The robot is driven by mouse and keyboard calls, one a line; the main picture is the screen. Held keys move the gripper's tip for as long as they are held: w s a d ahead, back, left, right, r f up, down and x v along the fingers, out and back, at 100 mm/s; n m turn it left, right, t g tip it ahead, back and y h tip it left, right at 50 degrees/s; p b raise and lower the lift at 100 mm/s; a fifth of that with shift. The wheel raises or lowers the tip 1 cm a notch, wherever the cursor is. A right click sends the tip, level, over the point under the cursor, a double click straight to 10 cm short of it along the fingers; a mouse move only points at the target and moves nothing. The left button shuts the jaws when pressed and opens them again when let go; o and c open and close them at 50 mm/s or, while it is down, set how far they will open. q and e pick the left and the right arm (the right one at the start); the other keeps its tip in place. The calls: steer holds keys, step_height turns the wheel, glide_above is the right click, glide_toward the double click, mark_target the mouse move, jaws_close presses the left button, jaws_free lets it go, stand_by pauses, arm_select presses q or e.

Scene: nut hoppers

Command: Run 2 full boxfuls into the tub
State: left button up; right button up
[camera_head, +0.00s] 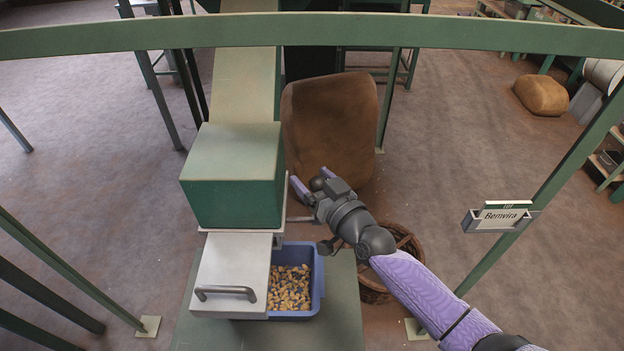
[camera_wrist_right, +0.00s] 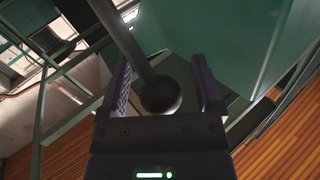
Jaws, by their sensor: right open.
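The blue tub (camera_head: 318,285) stands on a grey-green stand and holds a layer of nuts (camera_head: 289,287). Left of it is a pale box-like part (camera_head: 228,262) with a grey bar handle (camera_head: 225,292); its inside is hidden. Behind that sits a green box (camera_head: 232,205) under a sloping chute (camera_head: 244,95). My right gripper (camera_head: 311,182) is just right of the green box, open. In the right wrist view a dark ball knob (camera_wrist_right: 160,94) on a rod (camera_wrist_right: 124,38) sits between its spread fingers, not gripped. My left gripper is out of view.
A large brown sack (camera_head: 330,120) stands behind my right gripper. A wicker basket (camera_head: 408,243) is on the floor below my right arm. A green frame bar (camera_head: 420,32) crosses the top, and a post with a sign (camera_head: 502,216) stands at right.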

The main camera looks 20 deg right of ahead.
steer(key=shift+w+a, duration=0.1)
steer(key=shift+w, duration=0.15)
jaws_close()
stand_by(0.3)
